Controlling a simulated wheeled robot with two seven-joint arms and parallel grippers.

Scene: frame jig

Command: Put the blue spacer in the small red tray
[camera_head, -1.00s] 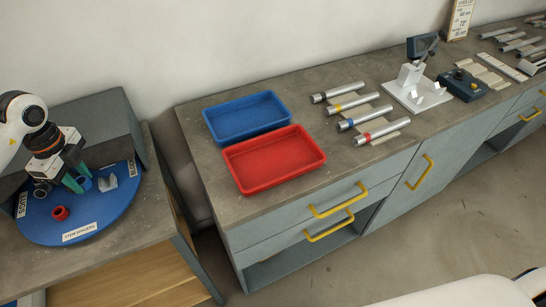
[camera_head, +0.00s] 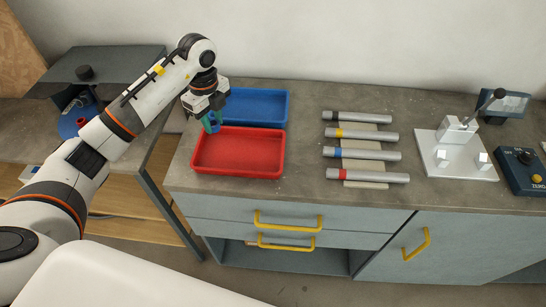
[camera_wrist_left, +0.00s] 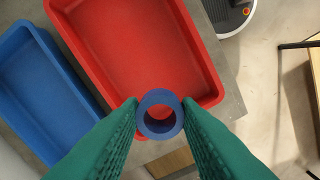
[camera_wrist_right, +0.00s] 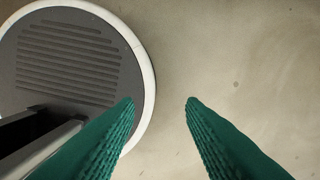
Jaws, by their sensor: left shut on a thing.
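The blue spacer (camera_wrist_left: 146,122) is a short blue ring with a hole through it. My left gripper (camera_wrist_left: 160,116) is shut on it, with a green finger on each side. In the head view my left gripper (camera_head: 212,122) is at the left end of the red tray, near the blue tray's corner, and the spacer shows small between its fingers. The red tray (camera_head: 238,173) is empty and lies on the counter. In the left wrist view the spacer overlaps the edge of the red tray (camera_wrist_left: 214,98). My right gripper (camera_wrist_right: 160,102) is open and empty over the floor.
An empty blue tray (camera_head: 262,92) stands behind the red one. Several metal tubes with coloured bands (camera_head: 370,154) lie to the right, then a white fixture (camera_head: 455,160) and a control box (camera_head: 524,170). The blue turntable (camera_head: 72,124) is on the left table, partly hidden by my arm.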

